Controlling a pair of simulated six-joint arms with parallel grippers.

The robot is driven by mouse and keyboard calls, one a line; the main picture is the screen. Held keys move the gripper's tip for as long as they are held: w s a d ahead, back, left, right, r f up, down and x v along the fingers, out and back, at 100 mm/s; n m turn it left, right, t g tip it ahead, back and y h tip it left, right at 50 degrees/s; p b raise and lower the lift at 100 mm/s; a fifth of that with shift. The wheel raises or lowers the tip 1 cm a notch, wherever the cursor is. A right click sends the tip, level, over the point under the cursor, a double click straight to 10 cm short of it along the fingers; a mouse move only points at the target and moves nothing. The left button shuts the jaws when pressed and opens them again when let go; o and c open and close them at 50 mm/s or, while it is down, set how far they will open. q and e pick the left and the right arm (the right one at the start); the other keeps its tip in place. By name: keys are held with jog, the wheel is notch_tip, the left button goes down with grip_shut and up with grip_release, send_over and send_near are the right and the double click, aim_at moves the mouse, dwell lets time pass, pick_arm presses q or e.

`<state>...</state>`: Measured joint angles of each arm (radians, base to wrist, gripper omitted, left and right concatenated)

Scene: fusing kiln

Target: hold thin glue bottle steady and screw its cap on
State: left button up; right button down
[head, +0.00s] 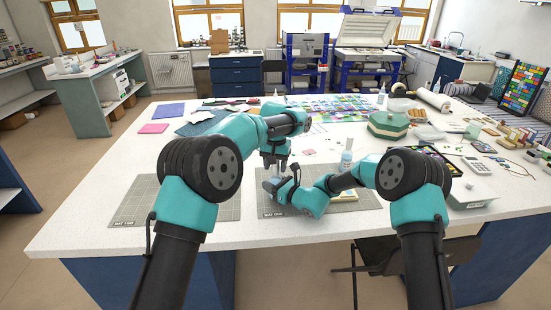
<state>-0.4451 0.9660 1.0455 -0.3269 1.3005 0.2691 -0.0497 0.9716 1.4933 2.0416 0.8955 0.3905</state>
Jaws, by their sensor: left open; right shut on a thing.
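My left gripper (276,165) points down over the right-hand cutting mat and is open. My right gripper (277,185) comes in low from the right, just below it, and is shut on a small pale thing, which I take to be the thin glue bottle (276,179). The grippers and arm links hide most of this bottle. I cannot make out the cap or whether it sits on the bottle. Another bottle, pale blue with a white top (346,158), stands upright to the right, behind my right forearm.
Grey cutting mats lie at left (132,204) and right (362,204) on the white table (85,234). A cream block (345,193) lies on the right mat. The table's front left is clear.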

pick_arm(q)
jog(key=shift+f, duration=0.1)
jog(key=shift+c, duration=0.3)
grip_shut()
jog(key=shift+o, duration=1.2)
grip_release()
notch_tip(320, 180, up, 12)
jog(key=shift+r, duration=0.1)
pick_arm(e)
jog(key=shift+c, duration=2.2)
grip_release()
jog(key=shift+d, duration=0.1)
